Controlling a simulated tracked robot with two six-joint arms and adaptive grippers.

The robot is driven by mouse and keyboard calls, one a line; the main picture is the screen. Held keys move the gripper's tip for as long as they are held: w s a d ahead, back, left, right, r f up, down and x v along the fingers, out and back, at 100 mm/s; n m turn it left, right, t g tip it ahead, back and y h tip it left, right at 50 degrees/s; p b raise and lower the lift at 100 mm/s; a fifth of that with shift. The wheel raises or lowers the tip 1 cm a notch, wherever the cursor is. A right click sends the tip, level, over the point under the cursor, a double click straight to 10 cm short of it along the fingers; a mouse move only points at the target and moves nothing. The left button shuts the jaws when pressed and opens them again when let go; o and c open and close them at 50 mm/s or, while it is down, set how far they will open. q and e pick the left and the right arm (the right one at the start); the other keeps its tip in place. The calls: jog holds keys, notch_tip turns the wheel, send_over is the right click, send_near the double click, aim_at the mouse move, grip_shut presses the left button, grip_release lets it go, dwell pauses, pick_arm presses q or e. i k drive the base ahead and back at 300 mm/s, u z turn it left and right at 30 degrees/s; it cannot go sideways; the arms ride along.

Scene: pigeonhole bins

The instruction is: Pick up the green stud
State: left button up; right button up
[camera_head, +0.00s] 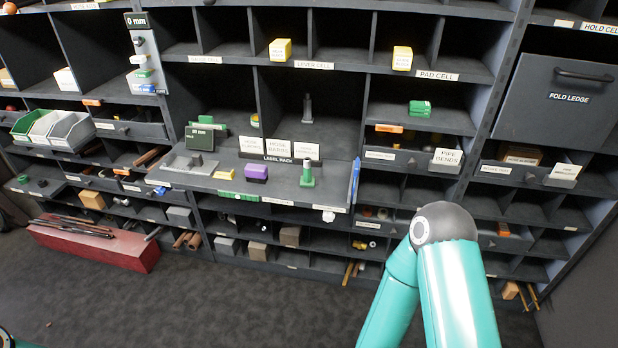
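A small upright green piece (307,174) with a paler top stands near the right end of the projecting middle ledge (235,184). It looks like the green stud. It stands to the right of a purple block (256,172), apart from it, and in front of the white label cards. Nothing touches it from my side. Neither of my grippers shows. Only a bent teal part of my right arm shows at the lower right, and a sliver of teal sits in the bottom left corner.
White cards in a label rack (291,158) stand behind the piece. A blue upright strip (355,182) edges the ledge on the right. A green block (420,107) sits in a right cell. A long red box (95,246) lies on the floor. The floor in front is mostly clear.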

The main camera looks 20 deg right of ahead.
aim_at(307, 180)
jog(key=z, duration=0.05)
jog(key=i, duration=0.9)
jog(key=u, duration=0.1)
